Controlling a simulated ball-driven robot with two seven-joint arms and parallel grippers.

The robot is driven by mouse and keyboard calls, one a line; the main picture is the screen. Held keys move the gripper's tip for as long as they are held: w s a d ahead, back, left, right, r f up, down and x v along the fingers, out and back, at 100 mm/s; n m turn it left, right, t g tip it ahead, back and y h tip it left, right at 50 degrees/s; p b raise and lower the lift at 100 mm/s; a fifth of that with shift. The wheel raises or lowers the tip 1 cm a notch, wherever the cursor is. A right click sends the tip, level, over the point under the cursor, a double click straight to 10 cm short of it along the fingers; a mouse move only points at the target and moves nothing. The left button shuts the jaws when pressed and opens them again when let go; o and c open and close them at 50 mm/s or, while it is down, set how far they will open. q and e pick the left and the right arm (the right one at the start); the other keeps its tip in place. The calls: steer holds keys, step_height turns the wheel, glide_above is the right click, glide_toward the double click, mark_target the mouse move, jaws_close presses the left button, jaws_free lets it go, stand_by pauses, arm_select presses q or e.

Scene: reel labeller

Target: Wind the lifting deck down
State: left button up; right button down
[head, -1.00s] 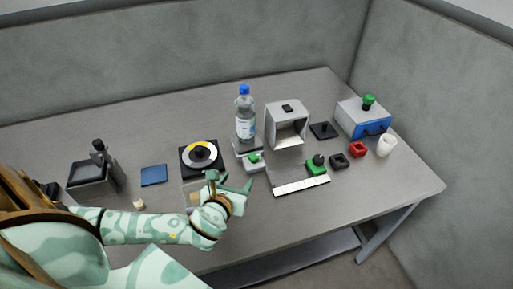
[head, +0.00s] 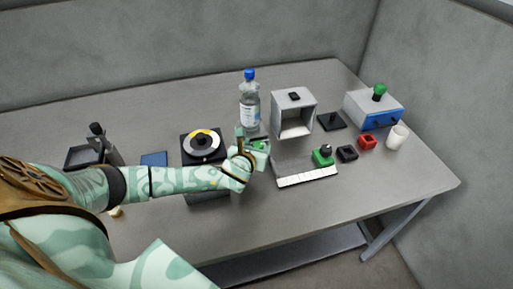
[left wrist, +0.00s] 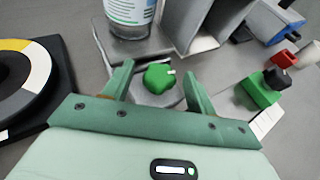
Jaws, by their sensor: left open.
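The lifting deck is a small grey platform (left wrist: 124,50) with a clear bottle (head: 250,108) with a blue cap standing on it. The bottle's lower part also shows in the left wrist view (left wrist: 130,10). A green knob (left wrist: 158,78) sits on the grey block at the front of the deck. My left gripper (head: 254,141) is open at the deck's front. In the left wrist view its fingers (left wrist: 157,72) stand on either side of the knob with gaps, and nothing is held. In the head view the hand partly hides the knob and deck. My right gripper is out of view.
A black unit with a white and yellow reel (head: 202,144) lies left of the hand. A grey open-fronted housing (head: 293,112) stands right of the bottle. Beyond are a green block (head: 322,158), a white strip (head: 306,177), a red block (head: 367,142) and a white cup (head: 397,138).

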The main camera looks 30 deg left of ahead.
arm_select(q)
steer(key=c, duration=1)
steer(key=shift+r+y, duration=0.1)
steer(key=shift+y, duration=0.2)
